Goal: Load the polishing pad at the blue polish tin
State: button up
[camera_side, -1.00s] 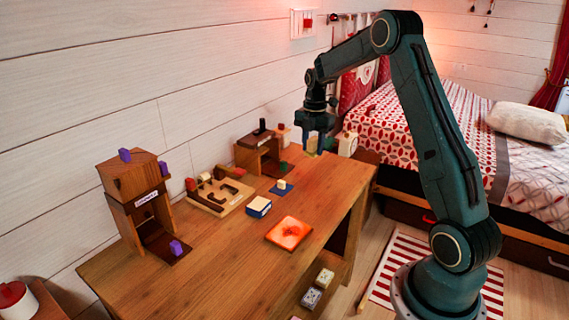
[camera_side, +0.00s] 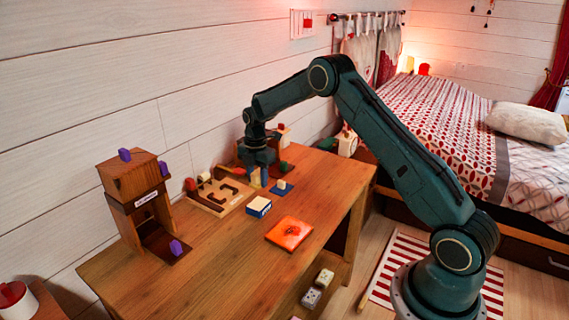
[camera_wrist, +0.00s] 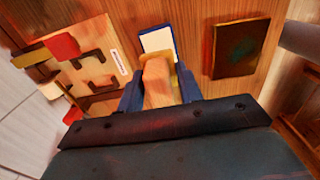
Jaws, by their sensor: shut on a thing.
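A tan block with a yellowish end, which I take for the polishing pad (camera_wrist: 157,80), is in my gripper (camera_wrist: 160,92). The jaws are shut on it. In the side view the pad (camera_side: 256,178) is low, close to the table. The blue polish tin, a blue box with a cream top (camera_side: 258,206), sits on the table just nearer the side camera than my gripper (camera_side: 262,180). In the wrist view the tin (camera_wrist: 158,41) lies just beyond the held block, which overlaps its near edge. I cannot tell whether they touch.
A wooden board with dark cut-outs (camera_side: 222,196) lies beside the gripper on the wall side. A blue mat (camera_side: 282,192) with a white cube is on the other side. An orange slab (camera_side: 290,234) and a wooden tower (camera_side: 135,200) are nearer. The front table is clear.

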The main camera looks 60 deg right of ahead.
aim_at(259, 203)
jog(key=shift+f, duration=0.2)
jog(key=shift+f, duration=2.8)
jog(key=shift+f, duration=0.6)
dwell(0.4)
jog(key=shift+r, duration=3.55)
jog(key=shift+a, duration=0.1)
jog(key=shift+s+a+m, duration=0.2)
jog(key=shift+a+m, duration=0.2)
jog(key=shift+a, duration=0.1)
jog(key=shift+s+a+m, duration=0.2)
jog(key=shift+a+m, duration=0.2)
jog(key=shift+a, duration=0.05)
jog(key=s+a+m, duration=1.4)
jog(key=m, duration=0.2)
jog(key=shift+a+r, duration=0.3)
jog(key=shift+a, duration=0.05)
